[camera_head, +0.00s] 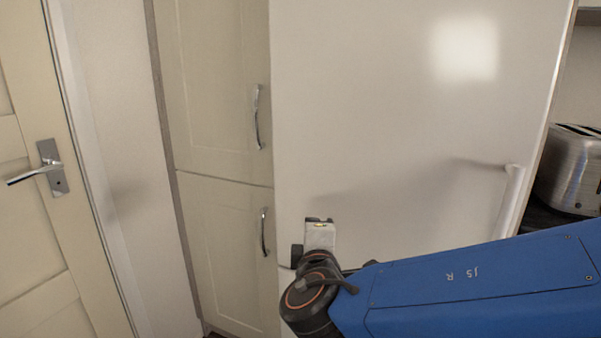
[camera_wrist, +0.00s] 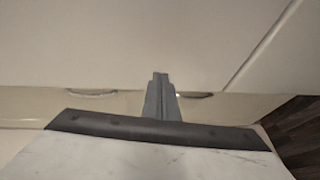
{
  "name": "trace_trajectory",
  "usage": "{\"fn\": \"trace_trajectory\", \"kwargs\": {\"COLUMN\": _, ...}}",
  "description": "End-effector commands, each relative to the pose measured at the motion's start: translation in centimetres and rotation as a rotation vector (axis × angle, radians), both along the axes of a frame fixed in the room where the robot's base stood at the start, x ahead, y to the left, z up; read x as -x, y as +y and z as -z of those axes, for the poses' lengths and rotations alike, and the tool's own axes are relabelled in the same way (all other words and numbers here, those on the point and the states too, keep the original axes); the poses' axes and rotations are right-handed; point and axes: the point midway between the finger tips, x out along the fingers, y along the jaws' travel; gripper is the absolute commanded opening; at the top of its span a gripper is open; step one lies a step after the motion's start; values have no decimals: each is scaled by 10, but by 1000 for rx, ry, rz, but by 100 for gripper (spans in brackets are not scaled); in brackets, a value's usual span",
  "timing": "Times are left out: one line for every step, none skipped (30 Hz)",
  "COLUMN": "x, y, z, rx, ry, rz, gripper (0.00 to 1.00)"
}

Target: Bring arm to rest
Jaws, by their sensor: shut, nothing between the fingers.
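My arm is stretched across the lower right of the head view, its blue link in front of a white fridge door (camera_head: 400,110). The wrist end is near the lower middle of that view, and the fingers cannot be made out there. In the wrist view my gripper (camera_wrist: 160,76) shows as two grey fingers closed together with nothing between them. Pale cabinet or door surfaces lie beyond the fingertips. I cannot tell how far the fingertips are from them.
Two cream cupboard doors (camera_head: 215,80) with metal handles stand left of the fridge. A cream door (camera_head: 30,230) with a lever handle is at far left. A fridge handle (camera_head: 509,202) sits just above my blue link. A metal toaster (camera_head: 570,175) stands at right.

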Motion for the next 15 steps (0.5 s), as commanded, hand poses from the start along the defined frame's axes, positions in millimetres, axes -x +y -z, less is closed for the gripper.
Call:
{"fn": "trace_trajectory", "kwargs": {"x": -3, "y": -15, "z": 2, "rx": -11, "ry": 18, "rz": 35, "gripper": 0}}
{"fn": "trace_trajectory", "kwargs": {"x": -4, "y": -23, "z": 5, "rx": -17, "ry": 30, "rz": 54, "gripper": 0}}
{"fn": "trace_trajectory", "kwargs": {"x": -6, "y": -35, "z": 8, "rx": -26, "ry": 49, "rz": 84, "gripper": 0}}
{"fn": "trace_trajectory", "kwargs": {"x": -6, "y": -45, "z": 10, "rx": -32, "ry": 64, "rz": 107, "gripper": 0}}
{"fn": "trace_trajectory", "kwargs": {"x": -7, "y": -56, "z": 13, "rx": -41, "ry": 81, "rz": 133, "gripper": 0}}
{"fn": "trace_trajectory", "kwargs": {"x": -7, "y": -71, "z": 17, "rx": -55, "ry": 106, "rz": 170, "gripper": 0}}
{"fn": "trace_trajectory", "kwargs": {"x": -7, "y": -84, "z": 21, "rx": -67, "ry": 126, "rz": 201, "gripper": 0}}
{"fn": "trace_trajectory", "kwargs": {"x": -7, "y": -97, "z": 25, "rx": -81, "ry": 149, "rz": 234, "gripper": 0}}
{"fn": "trace_trajectory", "kwargs": {"x": -5, "y": -115, "z": 32, "rx": -99, "ry": 181, "rz": 279, "gripper": 0}}
{"fn": "trace_trajectory", "kwargs": {"x": -2, "y": -128, "z": 36, "rx": -116, "ry": 204, "rz": 311, "gripper": 0}}
{"fn": "trace_trajectory", "kwargs": {"x": 0, "y": -141, "z": 41, "rx": -132, "ry": 229, "rz": 343, "gripper": 0}}
{"fn": "trace_trajectory", "kwargs": {"x": 4, "y": -157, "z": 47, "rx": -155, "ry": 260, "rz": 385, "gripper": 0}}
{"fn": "trace_trajectory", "kwargs": {"x": 8, "y": -168, "z": 52, "rx": -174, "ry": 283, "rz": 414, "gripper": 0}}
{"fn": "trace_trajectory", "kwargs": {"x": 12, "y": -179, "z": 57, "rx": -191, "ry": 306, "rz": 445, "gripper": 0}}
{"fn": "trace_trajectory", "kwargs": {"x": 18, "y": -192, "z": 63, "rx": -217, "ry": 336, "rz": 483, "gripper": 0}}
